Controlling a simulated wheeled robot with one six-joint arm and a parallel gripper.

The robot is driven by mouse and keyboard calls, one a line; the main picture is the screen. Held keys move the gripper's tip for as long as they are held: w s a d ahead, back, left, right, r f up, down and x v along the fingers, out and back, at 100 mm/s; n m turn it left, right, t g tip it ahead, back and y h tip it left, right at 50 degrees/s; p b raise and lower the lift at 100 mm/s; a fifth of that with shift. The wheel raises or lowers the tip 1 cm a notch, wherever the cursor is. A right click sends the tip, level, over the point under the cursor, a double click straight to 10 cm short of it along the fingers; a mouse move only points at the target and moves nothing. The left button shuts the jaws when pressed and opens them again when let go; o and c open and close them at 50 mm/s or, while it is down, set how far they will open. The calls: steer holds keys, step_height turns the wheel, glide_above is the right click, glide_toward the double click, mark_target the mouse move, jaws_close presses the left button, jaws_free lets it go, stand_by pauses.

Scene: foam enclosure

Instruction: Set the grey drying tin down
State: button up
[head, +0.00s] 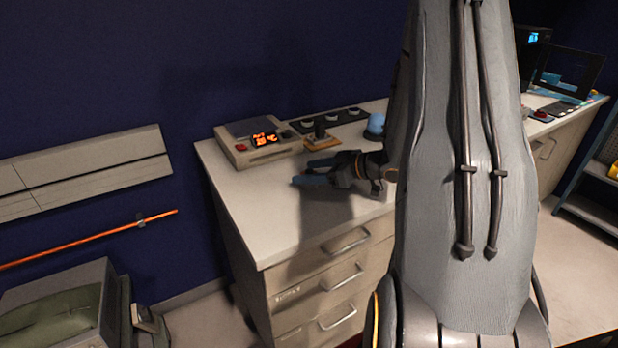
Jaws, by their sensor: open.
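My gripper (303,172) is over the pale worktop (265,215), its two blue-grey fingers spread apart and pointing left. I see nothing between the fingers. I cannot make out a grey drying tin; my arm covers the right part of the worktop and could hide it. A beige heater-like box (258,143) with a glowing orange display and a grey top plate stands behind and left of my gripper.
Behind my gripper are a small wooden board with a dark knob (321,137), a black strip with several round pieces (338,117) and a blue dome (375,125). The worktop's front left is clear. Drawers (335,281) lie below.

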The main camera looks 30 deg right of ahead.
mark_target(305, 171)
steer(key=p+x, duration=0.1)
steer(key=x, duration=0.3)
steer(key=shift+w, duration=0.2)
steer(key=c, duration=1.1)
steer(key=shift+r, duration=0.1)
